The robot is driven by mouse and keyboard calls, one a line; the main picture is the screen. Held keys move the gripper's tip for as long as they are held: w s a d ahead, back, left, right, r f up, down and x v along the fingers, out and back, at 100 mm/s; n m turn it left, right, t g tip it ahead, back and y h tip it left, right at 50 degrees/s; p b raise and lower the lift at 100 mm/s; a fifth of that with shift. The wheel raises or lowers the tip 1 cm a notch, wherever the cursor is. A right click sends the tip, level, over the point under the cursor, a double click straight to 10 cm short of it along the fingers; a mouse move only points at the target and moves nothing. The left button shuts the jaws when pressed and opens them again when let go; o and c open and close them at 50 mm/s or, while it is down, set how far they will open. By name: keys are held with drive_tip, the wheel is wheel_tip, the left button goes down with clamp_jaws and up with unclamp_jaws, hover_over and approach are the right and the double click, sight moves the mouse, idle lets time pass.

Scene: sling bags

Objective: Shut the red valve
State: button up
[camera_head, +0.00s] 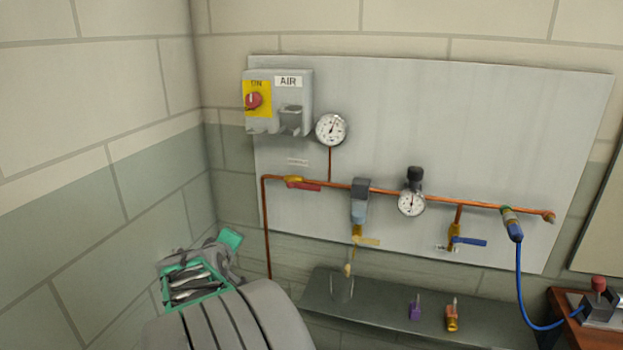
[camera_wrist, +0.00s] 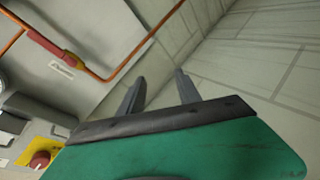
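The red valve (camera_head: 303,186) is a red lever with a brass body on the copper pipe, at the left part of the grey wall panel. Its lever lies along the horizontal pipe. In the wrist view the red lever (camera_wrist: 45,43) shows at the upper left, along the pipe. My gripper (camera_wrist: 160,76) has its two dark fingers apart with nothing between them. It is clear of the valve, which lies off to the left of the fingers in that view. In the head view my arm is at the lower left, below the valve, and the fingertips cannot be made out.
A red knob on a yellow plate (camera_head: 257,98) marked ON sits above the valve, beside a gauge (camera_head: 331,129). A filter (camera_head: 360,203), a regulator gauge (camera_head: 411,202) and a blue-handled valve (camera_head: 468,241) follow rightward. A grey shelf (camera_head: 385,310) juts out below. A block wall stands left.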

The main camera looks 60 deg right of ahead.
drive_tip(key=s+d+r+g+h, duration=0.1)
drive_tip(key=s+d+r+h, duration=0.15)
drive_tip(key=d, duration=0.25)
drive_tip(key=s+d+r+g+h, duration=0.1)
drive_tip(key=s+d, duration=0.2)
drive_tip(key=d, duration=0.2)
drive_tip(key=n+g+h+p, duration=0.1)
drive_tip(key=n+h+p, duration=0.1)
drive_tip(key=h, duration=0.1)
approach(312, 189)
drive_tip(key=d, duration=0.5)
drive_tip(key=w+d+p, duration=0.1)
drive_tip(key=d, duration=0.1)
drive_tip(key=w+d, duration=0.1)
drive_tip(key=d, duration=0.2)
drive_tip(key=shift+p, duration=0.4)
drive_tip(key=shift+d, duration=0.15)
drive_tip(key=shift+c, duration=0.2)
clamp_jaws()
